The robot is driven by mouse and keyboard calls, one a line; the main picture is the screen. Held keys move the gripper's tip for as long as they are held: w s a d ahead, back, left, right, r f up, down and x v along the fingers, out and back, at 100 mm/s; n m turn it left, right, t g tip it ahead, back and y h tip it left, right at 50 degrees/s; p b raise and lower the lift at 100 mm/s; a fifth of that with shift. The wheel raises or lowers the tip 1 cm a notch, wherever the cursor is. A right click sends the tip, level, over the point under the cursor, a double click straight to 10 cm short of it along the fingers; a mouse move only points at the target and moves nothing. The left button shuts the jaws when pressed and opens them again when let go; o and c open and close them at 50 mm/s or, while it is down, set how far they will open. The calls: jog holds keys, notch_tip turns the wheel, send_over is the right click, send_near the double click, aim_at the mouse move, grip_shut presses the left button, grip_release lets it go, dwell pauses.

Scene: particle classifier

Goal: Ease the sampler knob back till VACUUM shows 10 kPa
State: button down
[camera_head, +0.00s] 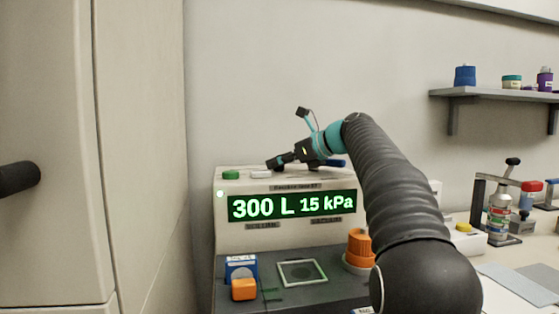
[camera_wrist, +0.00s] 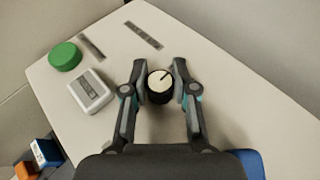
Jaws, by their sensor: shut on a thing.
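The sampler knob (camera_wrist: 159,82) is a black round knob with a pale top and a dark pointer line, seen in the wrist view. The pointer line slants toward the upper right. My gripper (camera_wrist: 160,80) is shut on the knob, one finger on each side. The green display (camera_head: 292,206) on the box front reads 300 L and 15 kPa.
A green button (camera_head: 231,175) and a white block (camera_wrist: 91,91) are on the box top. Below the display are an orange-topped container (camera_head: 359,247), a blue box (camera_head: 241,267) and an orange block (camera_head: 244,290). A tall cabinet (camera_head: 140,150) stands left. A shelf (camera_head: 490,95) hangs right.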

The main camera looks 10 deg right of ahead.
jog(key=shift+n+y, duration=0.3)
jog(key=shift+n, duration=0.1)
jog(key=c, duration=0.9)
grip_release()
jog(key=shift+d, duration=0.1)
jog(key=shift+g, duration=0.3)
jog(key=v, duration=1.2)
